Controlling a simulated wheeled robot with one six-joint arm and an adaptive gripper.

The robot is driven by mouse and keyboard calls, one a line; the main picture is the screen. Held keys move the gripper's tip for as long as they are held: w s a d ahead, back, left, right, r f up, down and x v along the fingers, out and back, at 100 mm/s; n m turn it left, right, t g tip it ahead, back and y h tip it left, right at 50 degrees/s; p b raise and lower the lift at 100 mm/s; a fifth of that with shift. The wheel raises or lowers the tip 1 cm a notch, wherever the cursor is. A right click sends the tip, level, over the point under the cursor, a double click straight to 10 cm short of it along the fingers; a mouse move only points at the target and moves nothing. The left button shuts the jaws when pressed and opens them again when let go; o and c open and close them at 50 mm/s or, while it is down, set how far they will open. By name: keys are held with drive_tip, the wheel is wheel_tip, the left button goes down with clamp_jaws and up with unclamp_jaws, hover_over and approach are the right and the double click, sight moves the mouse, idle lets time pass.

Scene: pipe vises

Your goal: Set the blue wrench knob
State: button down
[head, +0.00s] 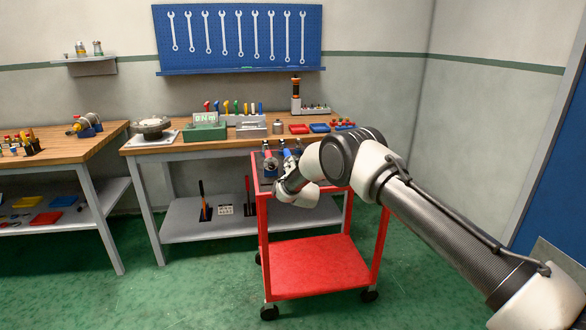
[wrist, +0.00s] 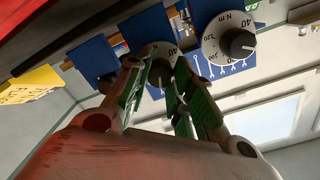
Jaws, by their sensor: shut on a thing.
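In the wrist view, my gripper (wrist: 163,78) has its two green-padded fingers closed around the dark knob (wrist: 157,82) of a dial marked 40. This dial sits in front of a blue block (wrist: 147,30). The fingers hide part of the dial, so I cannot read its setting. In the head view, my gripper (head: 283,187) is at the red cart's top. A blue wrench (head: 286,150) shows just beyond it there, and my wrist covers the knob.
In the wrist view, a white N m dial (wrist: 222,36) with a black knob is to the right, and a yellow label (wrist: 28,88) is to the left. A workbench (head: 165,146) stands behind.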

drive_tip(key=n, duration=0.4)
drive_tip(key=shift+f, duration=0.1)
drive_tip(key=shift+n, duration=2.6)
drive_tip(key=c, duration=1.2)
unclamp_jaws()
drive_tip(key=shift+s, duration=0.15)
drive_tip(key=v, duration=1.2)
drive_tip(key=shift+a+f, duration=0.1)
drive_tip(key=shift+a, duration=0.1)
